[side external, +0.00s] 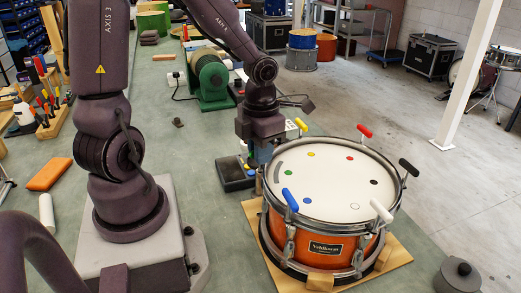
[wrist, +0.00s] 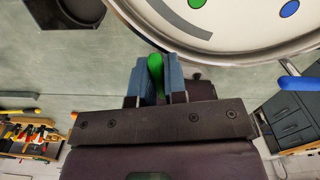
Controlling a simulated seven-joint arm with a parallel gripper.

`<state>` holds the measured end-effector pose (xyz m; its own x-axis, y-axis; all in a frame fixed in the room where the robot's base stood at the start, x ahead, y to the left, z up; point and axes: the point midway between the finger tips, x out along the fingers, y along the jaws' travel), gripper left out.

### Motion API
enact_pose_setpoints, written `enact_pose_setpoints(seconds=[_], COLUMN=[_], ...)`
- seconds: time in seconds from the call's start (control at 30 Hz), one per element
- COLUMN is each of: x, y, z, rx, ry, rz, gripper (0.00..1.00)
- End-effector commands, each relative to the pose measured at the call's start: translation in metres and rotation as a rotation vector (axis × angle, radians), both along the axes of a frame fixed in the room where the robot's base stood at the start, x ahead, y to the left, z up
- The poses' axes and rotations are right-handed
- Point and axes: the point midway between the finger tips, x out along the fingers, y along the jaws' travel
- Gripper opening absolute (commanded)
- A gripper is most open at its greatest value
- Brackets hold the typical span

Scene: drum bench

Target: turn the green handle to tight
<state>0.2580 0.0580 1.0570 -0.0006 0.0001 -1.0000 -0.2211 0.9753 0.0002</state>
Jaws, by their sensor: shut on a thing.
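The orange drum (side external: 318,238) with a white head stands upright on a wooden board, with coloured handles around its rim. My gripper (side external: 258,158) is at the drum's left rim in the side view, pointing down. In the wrist view the green handle (wrist: 155,68) sits between the two blue-grey fingers of my gripper (wrist: 158,78), which are shut on it just outside the metal rim. In the side view the green handle is hidden by the gripper. A green dot (side external: 283,154) and a grey arc (side external: 277,174) are on the head near this handle.
The blue handle (side external: 290,199) is the near neighbour along the rim; the yellow handle (side external: 301,125) is on the other side. Red (side external: 364,131), black (side external: 409,167) and white (side external: 381,210) handles are farther round. A dark box (side external: 236,176) lies left of the gripper.

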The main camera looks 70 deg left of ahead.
Motion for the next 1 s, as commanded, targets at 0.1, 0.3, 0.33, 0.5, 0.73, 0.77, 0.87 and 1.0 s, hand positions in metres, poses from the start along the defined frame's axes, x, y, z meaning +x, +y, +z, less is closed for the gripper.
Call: enact_pose_setpoints(seconds=[0.1, 0.3, 0.33, 0.5, 0.73, 0.77, 0.87, 1.0], x=[0.0005, 0.0005, 0.0005, 0.0003, 0.0002, 0.0003, 0.0004, 0.0004], y=[0.0007, 0.0006, 0.0006, 0.0004, -0.0001, -0.0002, -0.0007, -0.0013], z=[0.0013, 0.0013, 0.0013, 0.0007, 0.0003, 0.0003, 0.0002, 0.0001], rx=[0.003, 0.003, 0.003, 0.001, 0.000, 0.000, 0.000, 0.000], ry=[0.000, -0.001, 0.000, -0.001, -0.001, -0.001, -0.001, 0.000], rz=[0.000, 0.001, 0.002, 0.002, 0.006, 0.009, 0.029, 0.084], gripper=[0.00, 0.15, 0.22, 0.38, 0.38, 0.38, 0.38, 0.38])
